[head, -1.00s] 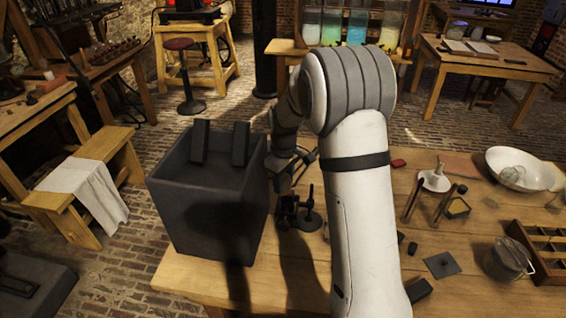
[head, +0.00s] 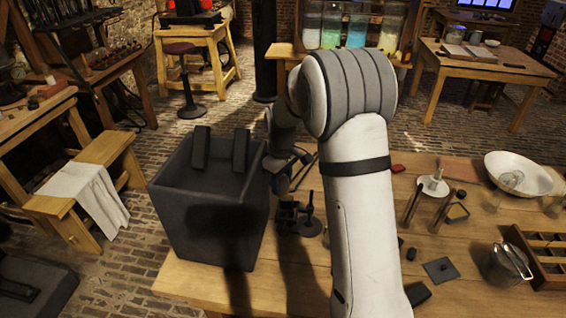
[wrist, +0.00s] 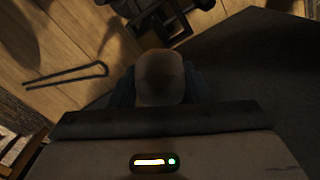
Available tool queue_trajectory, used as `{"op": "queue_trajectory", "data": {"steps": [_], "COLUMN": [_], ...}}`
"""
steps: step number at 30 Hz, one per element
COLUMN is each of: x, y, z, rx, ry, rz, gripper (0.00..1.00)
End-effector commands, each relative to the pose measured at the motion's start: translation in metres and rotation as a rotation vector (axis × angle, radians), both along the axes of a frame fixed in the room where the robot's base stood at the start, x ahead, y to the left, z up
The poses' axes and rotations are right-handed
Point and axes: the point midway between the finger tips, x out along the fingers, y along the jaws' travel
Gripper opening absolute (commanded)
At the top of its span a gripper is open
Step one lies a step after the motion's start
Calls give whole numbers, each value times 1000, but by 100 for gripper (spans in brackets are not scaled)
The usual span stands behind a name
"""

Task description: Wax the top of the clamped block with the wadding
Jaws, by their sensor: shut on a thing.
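My gripper (wrist: 160,92) is shut on a rounded, dull brown pad, the wadding (wrist: 160,72), seen in the wrist view between blue-grey fingers. In the head view my gripper hangs at the left edge of the table, beside the dark box, and my own arm hides much of it. A small dark clamp (head: 287,216) stands on the table just below it. Dark clamp parts (wrist: 182,22) also show beyond the wadding at the top of the wrist view. The block in the clamp is too dark and small to make out clearly. The wadding appears apart from the clamp.
A tall dark open box (head: 208,222) with two dark bars stands close left of the clamp. A dark stand (head: 309,224) is right of the clamp. Thin tongs (wrist: 65,77) lie on the wood. A white bowl (head: 520,172) and a divided tray (head: 545,262) stand at right.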

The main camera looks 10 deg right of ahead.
Motion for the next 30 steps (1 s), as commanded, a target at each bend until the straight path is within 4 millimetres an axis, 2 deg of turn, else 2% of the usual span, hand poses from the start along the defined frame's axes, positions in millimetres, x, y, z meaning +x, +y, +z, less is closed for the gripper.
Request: {"op": "queue_trajectory", "data": {"steps": [3, 16, 30], "x": [0, 0, 0], "y": [0, -1, -2], "z": [14, 52, 57], "rx": [0, 0, -1], "ry": [0, 0, 1], "rz": [0, -2, -3], "gripper": [18, 18, 18]}}
